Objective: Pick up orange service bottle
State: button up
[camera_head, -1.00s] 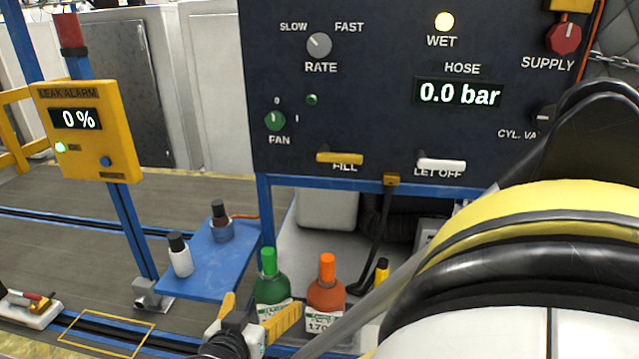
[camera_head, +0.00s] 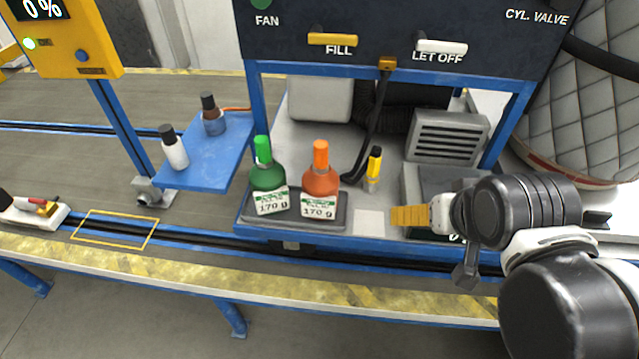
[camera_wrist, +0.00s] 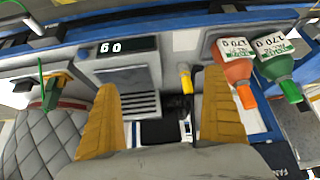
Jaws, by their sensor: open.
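The orange service bottle (camera_head: 320,181) stands upright on a dark tray (camera_head: 345,212) on the station's lower shelf, its white label reading 170 g. A similar green bottle (camera_head: 267,176) stands just left of it. My gripper (camera_head: 410,216) is to the right of the orange bottle, apart from it, with yellow fingers. In the wrist view my gripper (camera_wrist: 160,112) is open with nothing held between its fingers. The orange bottle (camera_wrist: 236,70) shows there just right of the right finger, with the green bottle (camera_wrist: 276,66) beyond it.
A yellow marker-like item (camera_head: 374,165) stands behind and right of the orange bottle. A grey vented box (camera_head: 448,138) is farther right. The dark control panel (camera_head: 400,30) overhangs the shelf. A blue side shelf (camera_head: 205,160) holds a white bottle (camera_head: 174,150) and a dark-capped bottle (camera_head: 212,115).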

aim_at(318, 197)
jog(key=k+j+u, duration=0.15)
jog(key=j, duration=0.15)
jog(key=j+u, duration=0.2)
jog(key=j+z, duration=0.35)
jog(key=k+j+z, duration=0.1)
jog(key=z, duration=0.25)
jog(key=k+j+z, duration=0.1)
jog(key=j+z, duration=0.25)
